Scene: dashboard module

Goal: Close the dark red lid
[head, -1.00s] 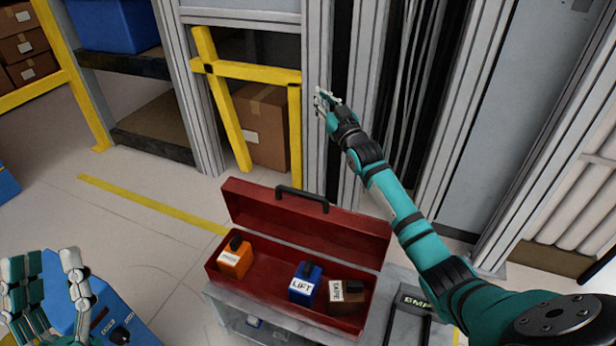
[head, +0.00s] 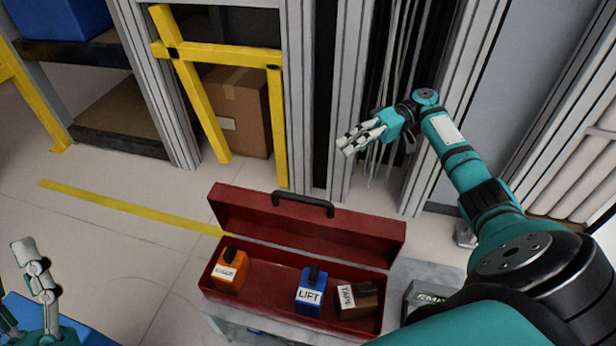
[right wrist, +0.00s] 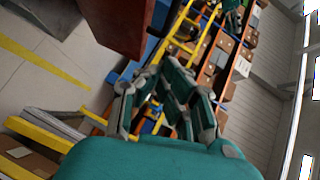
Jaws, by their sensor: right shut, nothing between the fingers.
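The dark red lid (head: 300,228) stands open, raised along the back of a dark red toolbox (head: 262,312). A black handle (head: 303,200) is on its upper edge. My right gripper (head: 350,146) is shut and empty, behind and above the lid's right half in the picture, apart from it. In the right wrist view, the gripper's fingers (right wrist: 165,75) show with a dark red part of the box or lid (right wrist: 120,22) at upper left. My left gripper (head: 30,290) is partly cut off at the lower left, far from the box; its opening is unclear.
Inside the toolbox are an orange block (head: 230,272), a blue block (head: 310,292) and a brown block (head: 357,301). The box stands on a grey cart (head: 430,268). Behind are a yellow frame (head: 215,48) and metal posts.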

